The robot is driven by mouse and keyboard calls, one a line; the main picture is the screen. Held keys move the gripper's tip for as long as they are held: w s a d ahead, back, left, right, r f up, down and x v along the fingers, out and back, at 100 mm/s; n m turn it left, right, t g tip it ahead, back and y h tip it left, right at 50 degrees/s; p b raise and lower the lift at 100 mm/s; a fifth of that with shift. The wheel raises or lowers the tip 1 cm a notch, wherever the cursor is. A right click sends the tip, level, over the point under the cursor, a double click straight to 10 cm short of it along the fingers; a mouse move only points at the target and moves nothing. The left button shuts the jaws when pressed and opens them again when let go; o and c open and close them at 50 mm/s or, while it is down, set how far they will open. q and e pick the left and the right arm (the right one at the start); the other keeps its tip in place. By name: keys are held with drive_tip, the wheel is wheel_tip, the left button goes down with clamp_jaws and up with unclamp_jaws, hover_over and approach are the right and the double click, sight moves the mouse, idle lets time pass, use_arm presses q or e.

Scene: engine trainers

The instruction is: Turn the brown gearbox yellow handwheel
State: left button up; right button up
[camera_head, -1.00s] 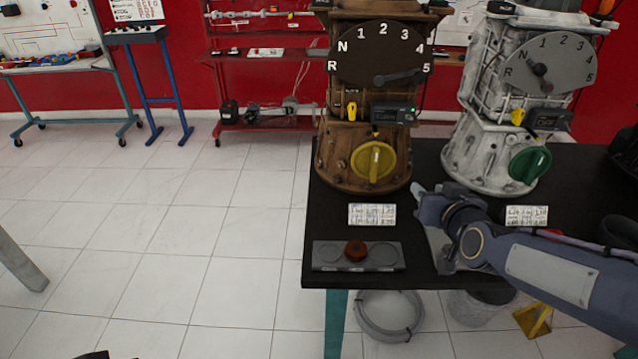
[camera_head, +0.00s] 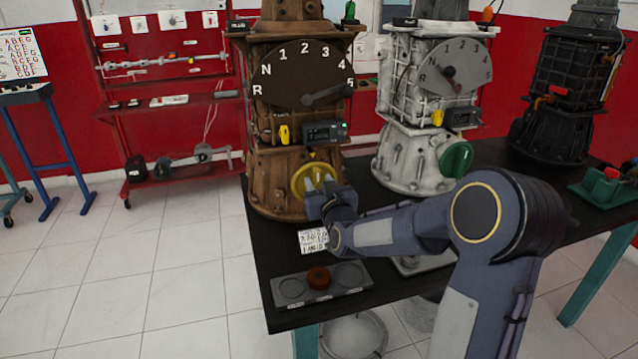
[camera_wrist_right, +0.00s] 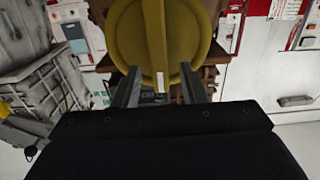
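The brown gearbox (camera_head: 268,140) stands on the dark table, with its dial pointer toward 5. Its yellow handwheel (camera_head: 300,177) is low on the front, partly hidden by my right gripper (camera_head: 321,184). In the right wrist view the handwheel (camera_wrist_right: 190,35) fills the top middle, with its raised grip bar (camera_wrist_right: 154,40) upright. The two fingers of my right gripper (camera_wrist_right: 159,72) are apart, one on each side of the bar, with visible gaps. Contact with the wheel is not clear. My left gripper is out of view.
A white gearbox with a green handwheel (camera_head: 456,159) stands to the right, close to my right arm. A dark gearbox (camera_head: 562,100) is farther right. A grey tray (camera_head: 346,277) with a brown round piece (camera_head: 319,278) lies at the table's front, beside a label card (camera_head: 312,241).

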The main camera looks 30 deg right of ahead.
drive_tip(key=shift+w, duration=0.2)
clamp_jaws()
